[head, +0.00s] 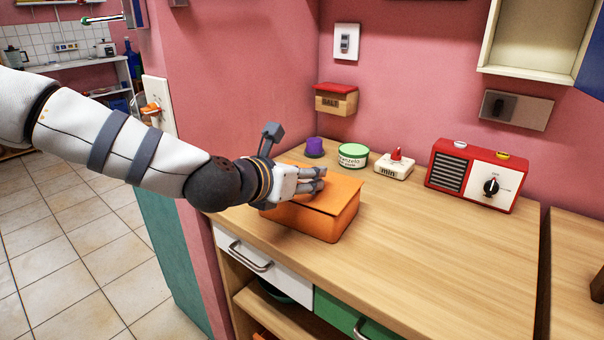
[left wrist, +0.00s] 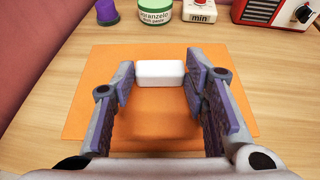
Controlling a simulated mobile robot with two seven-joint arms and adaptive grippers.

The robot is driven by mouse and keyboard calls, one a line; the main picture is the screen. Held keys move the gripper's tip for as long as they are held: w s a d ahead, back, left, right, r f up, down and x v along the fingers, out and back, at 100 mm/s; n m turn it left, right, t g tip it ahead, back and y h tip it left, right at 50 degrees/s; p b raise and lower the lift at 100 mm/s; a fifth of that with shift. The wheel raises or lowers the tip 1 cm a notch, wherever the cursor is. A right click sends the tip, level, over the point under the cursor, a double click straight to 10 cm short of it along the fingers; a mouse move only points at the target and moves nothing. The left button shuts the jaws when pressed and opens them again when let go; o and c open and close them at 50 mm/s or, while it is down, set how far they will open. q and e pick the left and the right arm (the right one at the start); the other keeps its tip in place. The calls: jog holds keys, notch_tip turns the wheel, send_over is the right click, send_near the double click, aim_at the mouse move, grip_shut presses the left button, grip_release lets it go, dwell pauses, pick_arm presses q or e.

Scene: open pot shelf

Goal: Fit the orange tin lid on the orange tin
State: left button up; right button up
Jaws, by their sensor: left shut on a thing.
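The orange tin (head: 328,227) stands on the wooden counter near its left end. The orange lid (head: 343,190) lies over its top; it also shows as a flat orange plate in the left wrist view (left wrist: 85,105). A white block-shaped handle (left wrist: 160,73) rises from the lid. My left gripper (head: 318,178) is over the lid, with its fingers on either side of the handle, shut on it. The gripper hides part of the lid, and I cannot tell whether the lid is fully seated on the rim. My right gripper is not in view.
Behind the tin are a purple cup (head: 315,147), a green-lidded jar (head: 353,156), a white timer (head: 394,166) and a red radio (head: 474,178). A red-topped box (head: 336,99) is on the pink wall. The counter's front right (head: 430,250) is clear.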

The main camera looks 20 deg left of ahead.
pick_arm(q)
jog(key=shift+f, duration=0.35)
dwell(0.4)
jog(key=o, duration=1.3)
jog(key=v, duration=1.2)
